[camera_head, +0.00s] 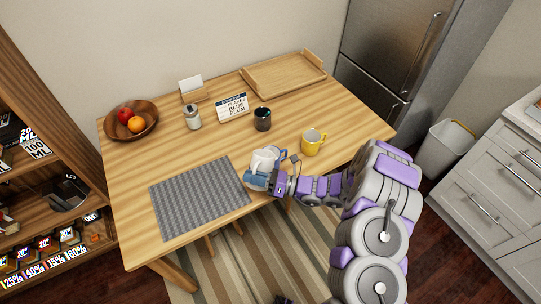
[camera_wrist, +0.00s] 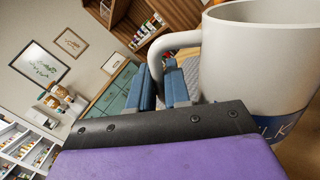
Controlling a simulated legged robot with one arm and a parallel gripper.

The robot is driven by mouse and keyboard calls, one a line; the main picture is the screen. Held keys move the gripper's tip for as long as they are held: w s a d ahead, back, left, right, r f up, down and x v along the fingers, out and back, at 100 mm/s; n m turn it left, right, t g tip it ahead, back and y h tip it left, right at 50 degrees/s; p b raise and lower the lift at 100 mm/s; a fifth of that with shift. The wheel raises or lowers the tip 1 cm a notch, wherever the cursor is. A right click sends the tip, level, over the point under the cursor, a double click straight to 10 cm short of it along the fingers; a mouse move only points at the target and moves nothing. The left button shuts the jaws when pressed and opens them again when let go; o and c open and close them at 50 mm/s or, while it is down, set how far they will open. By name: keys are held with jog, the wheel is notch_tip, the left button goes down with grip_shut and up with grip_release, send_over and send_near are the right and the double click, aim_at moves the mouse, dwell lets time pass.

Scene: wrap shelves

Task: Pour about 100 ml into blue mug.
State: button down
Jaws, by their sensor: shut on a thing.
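My gripper (camera_head: 257,181) is at the table's front edge, right of the grey mat. Its blue fingers (camera_wrist: 162,88) are shut on the handle of a white jug (camera_wrist: 255,60). The jug has a blue label at its base, partly cut off, with letters ending in "LK". In the head view the white jug (camera_head: 264,161) is beside my fingers, near the mat's right edge. A blue curved shape (camera_head: 282,154) shows just right of the jug; it may be part of the blue mug, mostly hidden. The jug's contents are not visible.
A yellow mug (camera_head: 313,142) stands to the right, and a dark mug (camera_head: 262,119) behind. The grey mat (camera_head: 199,198) is bare. A fruit bowl (camera_head: 109,126), a jar (camera_head: 192,118), a sign (camera_head: 232,107) and a wooden tray (camera_head: 283,73) stand farther back.

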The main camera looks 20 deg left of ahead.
jog(key=s+f+n+h+b, duration=0.1)
jog(key=s+f+n+b, duration=0.2)
jog(key=f+n, duration=0.3)
jog(key=shift+s+n+g+b, duration=0.35)
jog(key=shift+s+n, duration=0.15)
jog(key=shift+s, duration=0.35)
jog(key=shift+a+f, duration=0.1)
